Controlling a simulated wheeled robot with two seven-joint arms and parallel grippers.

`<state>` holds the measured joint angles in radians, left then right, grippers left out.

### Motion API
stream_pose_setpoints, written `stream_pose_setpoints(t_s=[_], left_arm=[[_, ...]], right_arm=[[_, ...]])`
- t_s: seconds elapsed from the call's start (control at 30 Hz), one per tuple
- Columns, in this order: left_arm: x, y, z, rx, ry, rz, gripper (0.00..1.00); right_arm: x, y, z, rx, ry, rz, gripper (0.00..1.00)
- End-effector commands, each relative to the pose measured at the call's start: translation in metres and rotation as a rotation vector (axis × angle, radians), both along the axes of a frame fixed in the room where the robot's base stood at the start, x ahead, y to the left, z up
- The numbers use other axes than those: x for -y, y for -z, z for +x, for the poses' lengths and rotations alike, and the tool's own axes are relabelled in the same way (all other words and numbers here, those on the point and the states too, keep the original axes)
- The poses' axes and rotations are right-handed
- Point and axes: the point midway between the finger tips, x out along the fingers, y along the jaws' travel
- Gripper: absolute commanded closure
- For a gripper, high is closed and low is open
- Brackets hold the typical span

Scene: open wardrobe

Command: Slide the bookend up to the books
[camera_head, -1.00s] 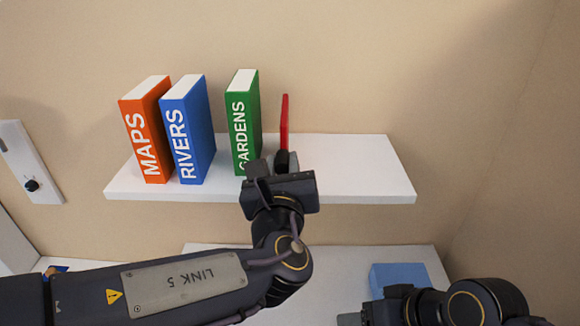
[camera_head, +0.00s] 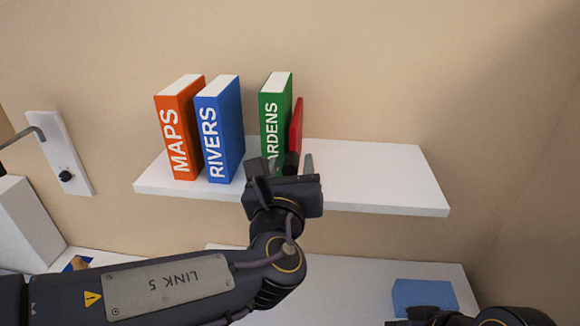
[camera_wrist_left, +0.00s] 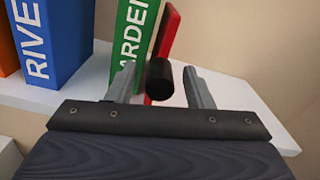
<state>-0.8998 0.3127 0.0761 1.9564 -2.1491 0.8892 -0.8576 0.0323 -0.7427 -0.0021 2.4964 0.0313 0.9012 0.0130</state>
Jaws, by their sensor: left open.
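The red bookend (camera_head: 297,122) stands on the white shelf (camera_head: 385,180) just right of the green GARDENS book (camera_head: 275,105), touching or nearly touching it. A dark handle (camera_head: 291,164) projects from its front; it also shows in the left wrist view (camera_wrist_left: 160,78). My left gripper (camera_head: 290,165) is open, with one finger on each side of the handle and a gap beside it. The blue RIVERS book (camera_head: 222,130) and orange MAPS book (camera_head: 180,125) stand close together, left of a gap before the green book. My right gripper (camera_head: 400,322) is mostly cut off at the bottom edge.
The shelf is bare to the right of the bookend. A lower white surface (camera_head: 350,265) holds a blue box (camera_head: 424,296) at the right. A white panel with a dark knob (camera_head: 66,176) is on the wall at left.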

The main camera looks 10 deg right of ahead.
Motion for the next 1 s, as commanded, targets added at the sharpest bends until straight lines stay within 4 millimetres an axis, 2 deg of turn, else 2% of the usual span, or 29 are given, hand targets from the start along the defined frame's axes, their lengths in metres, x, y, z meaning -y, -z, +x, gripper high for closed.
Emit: stream_pose_setpoints(t_s=[0.4, 0.5, 0.9, 1.0], left_arm=[[-0.017, 0.000, -0.060, 0.002, 0.004, -0.002, 0.53], [-0.019, 0.000, -0.069, 0.001, 0.002, -0.001, 0.53], [-0.022, 0.000, -0.073, -0.002, -0.002, -0.003, 0.53], [-0.037, 0.006, -0.067, -0.043, -0.040, -0.039, 0.53]], right_arm=[[0.000, 0.013, 0.000, 0.000, 0.000, 0.000, 0.37], [0.000, 0.014, 0.000, 0.000, 0.000, 0.000, 0.37], [0.000, 0.014, 0.000, 0.000, 0.000, 0.000, 0.37], [0.000, 0.014, 0.000, 0.000, 0.000, 0.000, 0.37]])
